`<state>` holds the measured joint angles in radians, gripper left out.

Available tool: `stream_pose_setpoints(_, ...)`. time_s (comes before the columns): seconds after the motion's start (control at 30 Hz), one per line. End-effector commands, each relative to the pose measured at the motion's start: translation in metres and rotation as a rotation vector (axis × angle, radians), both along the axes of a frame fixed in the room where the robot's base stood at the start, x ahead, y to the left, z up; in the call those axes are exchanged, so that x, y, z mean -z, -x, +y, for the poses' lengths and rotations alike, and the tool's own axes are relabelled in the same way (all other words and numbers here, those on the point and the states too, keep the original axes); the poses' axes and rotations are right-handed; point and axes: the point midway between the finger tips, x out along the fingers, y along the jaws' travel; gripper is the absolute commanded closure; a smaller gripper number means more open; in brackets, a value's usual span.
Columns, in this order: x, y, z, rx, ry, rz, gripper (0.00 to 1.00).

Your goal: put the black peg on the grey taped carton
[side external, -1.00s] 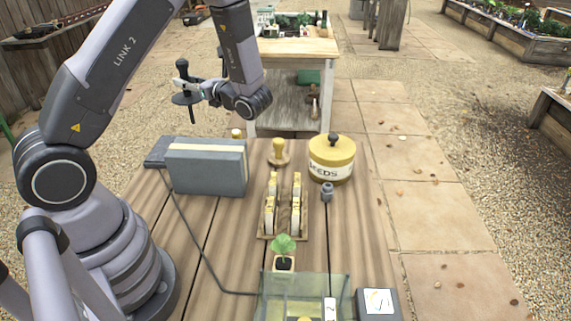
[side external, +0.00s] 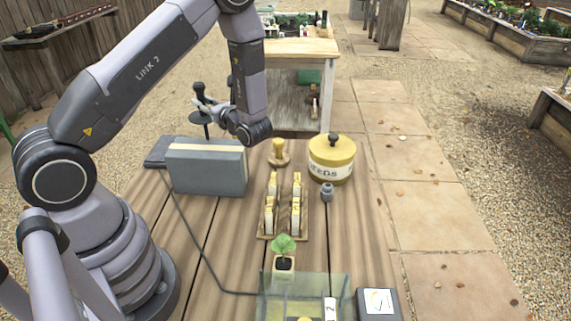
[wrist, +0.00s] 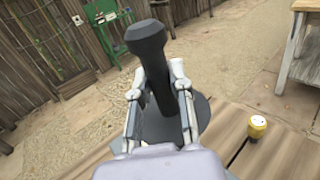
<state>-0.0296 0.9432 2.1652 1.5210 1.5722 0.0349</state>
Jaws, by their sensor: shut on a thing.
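The black peg (side external: 200,92) has a round knob on top and a wide dark disc lower down. My gripper (side external: 207,105) is shut on its shaft and holds it nearly upright in the air. The wrist view shows the peg (wrist: 150,65) between the two fingers (wrist: 159,105), with the disc behind them. The grey taped carton (side external: 205,172), with a pale tape strip along its top, stands on the table. In the side view the peg appears above the carton's far top edge; the exact gap is hard to judge.
A yellow peg (side external: 278,158), a yellow seeds tin (side external: 332,160), a small grey weight (side external: 327,192) and a rack (side external: 284,236) of labelled pieces stand to the right. A seedling pot (side external: 284,263) and clear bin (side external: 290,290) are in front. A dark cable runs along the left.

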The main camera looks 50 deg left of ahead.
Motion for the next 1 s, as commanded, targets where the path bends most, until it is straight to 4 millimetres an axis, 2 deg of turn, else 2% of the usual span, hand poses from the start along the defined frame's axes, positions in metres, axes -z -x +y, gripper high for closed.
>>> stream_pose_setpoints(0.17, 0.003, 0.000, 0.000, 0.000, 0.000, 0.001, 1.00)
stream_pose_setpoints(0.2, 0.003, 0.000, 0.000, 0.000, 0.000, 0.000, 0.79)
stream_pose_setpoints(0.4, 0.003, 0.000, 0.000, 0.000, 0.000, 0.000, 0.55)
stream_pose_setpoints(0.77, -0.001, 0.000, -0.002, 0.001, 0.000, 0.000, 0.55)
stream_pose_setpoints(0.87, -0.001, -0.002, -0.016, 0.005, -0.001, 0.000, 0.55)
stream_pose_setpoints(1.0, -0.001, -0.005, -0.046, 0.006, -0.001, -0.001, 0.55)
